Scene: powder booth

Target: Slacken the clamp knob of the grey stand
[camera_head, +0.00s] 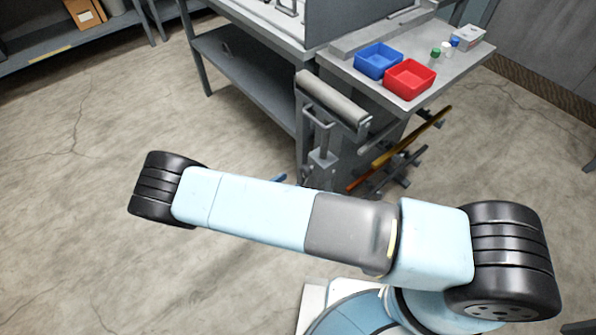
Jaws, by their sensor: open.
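A grey stand (323,168) with a roller (330,99) on top stands at the near corner of the workbench. Its upright frame and clamp block show, but its lower part is hidden behind my arm. I cannot make out the clamp knob for certain. A small blue piece (277,178) pokes out above my arm, left of the stand; I cannot tell what it belongs to. My arm stretches across the picture in front of the stand. My gripper is not in view.
A grey side table (340,72) holds a blue bin (378,60), a red bin (410,80), small bottles and a white box (468,38). The workbench (250,25) is behind. Open concrete floor lies to the left.

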